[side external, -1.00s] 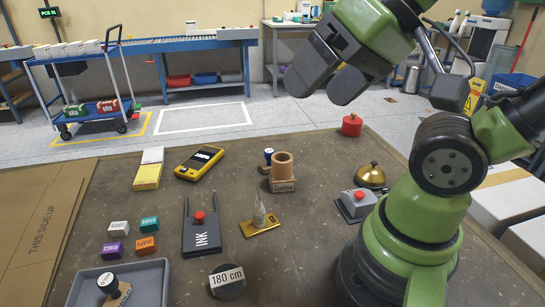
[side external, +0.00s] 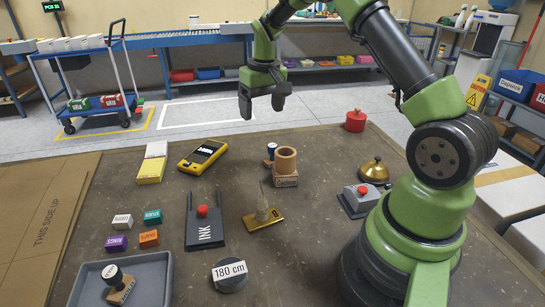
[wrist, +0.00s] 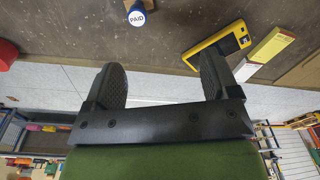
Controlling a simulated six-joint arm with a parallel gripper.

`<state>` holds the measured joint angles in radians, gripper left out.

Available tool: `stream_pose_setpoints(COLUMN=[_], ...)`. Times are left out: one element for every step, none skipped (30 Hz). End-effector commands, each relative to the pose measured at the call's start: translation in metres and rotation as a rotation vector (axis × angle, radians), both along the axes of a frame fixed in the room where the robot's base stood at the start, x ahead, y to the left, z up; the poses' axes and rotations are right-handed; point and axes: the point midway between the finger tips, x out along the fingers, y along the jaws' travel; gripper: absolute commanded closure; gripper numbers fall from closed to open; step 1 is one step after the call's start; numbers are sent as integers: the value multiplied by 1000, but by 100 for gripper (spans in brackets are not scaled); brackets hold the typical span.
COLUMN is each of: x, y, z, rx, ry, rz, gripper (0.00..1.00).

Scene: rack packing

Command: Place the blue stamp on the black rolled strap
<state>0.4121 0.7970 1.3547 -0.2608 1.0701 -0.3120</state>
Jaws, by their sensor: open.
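The blue stamp (side external: 271,148) stands on the table beside and partly behind the wooden cup. In the wrist view its round blue top reads PAID (wrist: 137,12), at the upper edge. The black rolled strap (side external: 230,282), with a white 180 cm label, lies at the front of the table, right of the grey tray. It is not seen in the wrist view. My gripper (side external: 262,104) is open and empty, in the air over the table's far side, above the blue stamp. Its two dark fingers (wrist: 162,78) are spread wide in the wrist view.
The wooden cup (side external: 285,161) stands close to the stamp. The grey tray (side external: 157,272) holds another stamp.

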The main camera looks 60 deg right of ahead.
Motion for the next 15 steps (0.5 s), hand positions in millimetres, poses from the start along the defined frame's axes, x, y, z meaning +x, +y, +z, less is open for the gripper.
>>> stream_pose_setpoints(x=[1, 1, 1, 1, 0, 0, 0, 0, -1, -1, -1, -1, -1, -1, -1], y=[-9, -13, -18, -21, -24, -26, -27, -28, -29, -29, -29, -29, -29, -29, -29], z=[-18, -26, -36, -41, -46, -51, -54, -58, -63, -67, -72, -78, -83, -88, -93], rx=[5, 6, 7, 8, 8, 10, 10, 11, 12, 11, 11, 12, 12, 12, 12], ry=[26, 38, 51, 58, 64, 71, 74, 77, 80, 81, 82, 82, 82, 82, 81], rz=[-5, -5, -5, -5, -5, -4, -4, -4, -4, -4, -3, -4, -4, -4, -3], gripper=[19, 19, 19, 19, 19, 19, 19, 19, 19, 19, 19, 19, 19, 19, 19])
